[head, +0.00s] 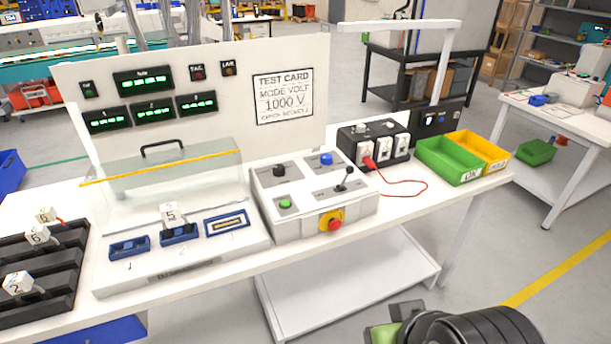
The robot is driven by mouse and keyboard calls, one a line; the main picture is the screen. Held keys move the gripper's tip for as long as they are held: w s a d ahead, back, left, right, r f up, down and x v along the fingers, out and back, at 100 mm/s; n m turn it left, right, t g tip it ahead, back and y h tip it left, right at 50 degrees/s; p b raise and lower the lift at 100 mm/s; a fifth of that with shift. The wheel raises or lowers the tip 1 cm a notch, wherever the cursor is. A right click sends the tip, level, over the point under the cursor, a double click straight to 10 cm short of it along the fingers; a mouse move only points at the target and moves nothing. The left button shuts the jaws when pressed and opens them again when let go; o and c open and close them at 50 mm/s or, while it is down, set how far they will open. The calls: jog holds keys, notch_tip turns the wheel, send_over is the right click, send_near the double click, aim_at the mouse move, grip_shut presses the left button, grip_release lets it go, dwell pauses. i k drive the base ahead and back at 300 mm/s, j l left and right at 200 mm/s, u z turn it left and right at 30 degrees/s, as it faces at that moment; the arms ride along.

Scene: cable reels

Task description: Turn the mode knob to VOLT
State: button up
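The control box (312,202) stands on the white bench. On its top are a black knob (279,170) at back left and a blue knob (326,159) at back right. Their labels and pointer directions are too small to read, so I cannot tell which is the mode knob or its setting. A test card (283,97) on the panel behind reads MODE VOLT, 1000 V. Dark rounded parts of my arm with a green piece show at the bottom right, below and apart from the box. My gripper (392,326) seems to be there, its fingers unclear.
The box also has a green button (285,203), a black lever (345,180) and a red stop button (334,224). A clear-covered fixture (172,200) stands left. A black socket unit (371,143) with a red cable and green and yellow bins (455,161) stand right.

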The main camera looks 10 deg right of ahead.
aim_at(279, 169)
jog(key=i+j+u, duration=0.1)
jog(key=i+u, duration=0.4)
jog(key=i+l+u, duration=0.15)
jog(key=i+u, duration=0.35)
jog(key=i+l, duration=0.05)
jog(key=i, duration=0.05)
